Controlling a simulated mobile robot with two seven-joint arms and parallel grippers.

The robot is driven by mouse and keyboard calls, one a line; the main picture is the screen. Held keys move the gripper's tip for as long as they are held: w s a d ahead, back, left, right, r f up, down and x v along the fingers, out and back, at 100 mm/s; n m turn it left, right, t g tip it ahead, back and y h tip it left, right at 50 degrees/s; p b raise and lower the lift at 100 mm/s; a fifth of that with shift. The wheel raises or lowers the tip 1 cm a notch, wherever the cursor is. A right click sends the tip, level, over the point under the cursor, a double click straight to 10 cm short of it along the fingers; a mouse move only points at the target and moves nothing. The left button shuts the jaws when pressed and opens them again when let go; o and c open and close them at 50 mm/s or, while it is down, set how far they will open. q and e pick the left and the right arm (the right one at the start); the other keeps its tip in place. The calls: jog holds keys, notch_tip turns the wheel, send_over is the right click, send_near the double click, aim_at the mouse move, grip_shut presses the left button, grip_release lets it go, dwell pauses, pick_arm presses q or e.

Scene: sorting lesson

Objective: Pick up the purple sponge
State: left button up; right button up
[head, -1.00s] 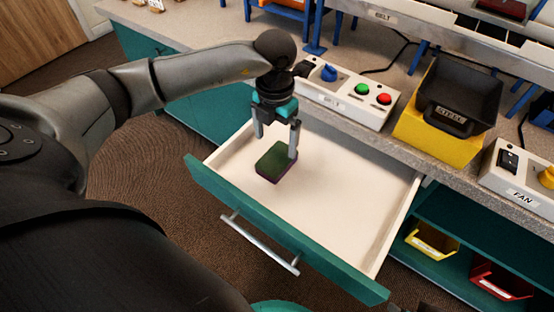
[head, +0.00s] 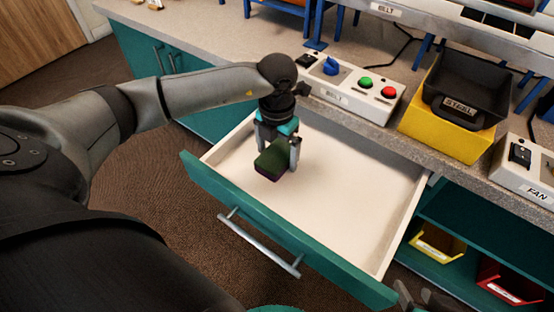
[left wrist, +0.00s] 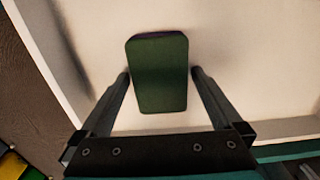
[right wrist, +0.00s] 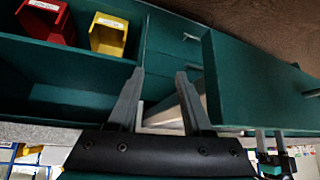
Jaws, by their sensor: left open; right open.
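The sponge (head: 273,160) has a dark green top and a thin purple lower layer. It is in the open drawer (head: 350,190). My left gripper (head: 277,158) is open and points down into the drawer at the sponge. In the left wrist view the sponge (left wrist: 159,72) sits between the two fingers of my left gripper (left wrist: 160,73), with a small gap or light contact at each side that I cannot settle. My right gripper (right wrist: 156,75) is open and empty, near the drawer's outer side and the shelves. In the head view its fingertips (head: 420,296) show at the bottom edge.
The drawer is otherwise empty, with pale walls and a teal front. The counter behind holds a belt control box (head: 350,92), a black bin on a yellow block (head: 440,135) and a fan box (head: 527,170). Yellow (head: 437,243) and red (head: 508,284) bins stand on the shelf below.

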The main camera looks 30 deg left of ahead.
pick_arm(q)
jog(key=shift+f, duration=0.15)
jog(key=c, duration=1.3)
